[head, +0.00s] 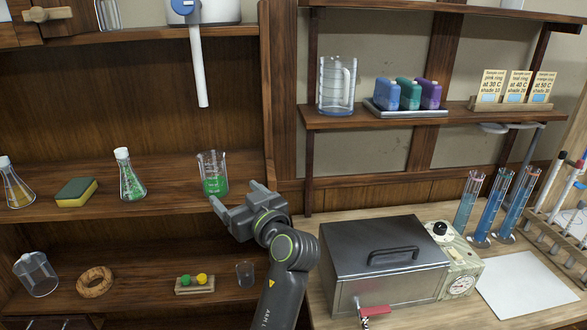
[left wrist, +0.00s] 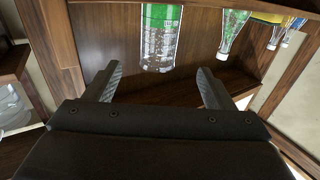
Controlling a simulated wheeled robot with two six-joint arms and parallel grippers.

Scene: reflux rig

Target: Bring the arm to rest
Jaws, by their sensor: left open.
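My left gripper (head: 234,196) is at the end of my dark arm, which rises from the bottom of the head view. It is open and empty, just in front of the middle shelf's edge. A glass beaker with green contents (head: 214,176) stands upright on that shelf, just behind and above the fingers in the picture. In the left wrist view the open fingers (left wrist: 158,74) point toward the beaker (left wrist: 160,38), with a gap and nothing between them. My right gripper is not in view.
A flask with green contents (head: 131,178), a sponge (head: 75,192) and an amber flask (head: 16,190) share the shelf (head: 165,190). A metal box (head: 375,262) stands right of my arm. Blue cylinders (head: 491,208) and a white sheet (head: 525,285) are farther right.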

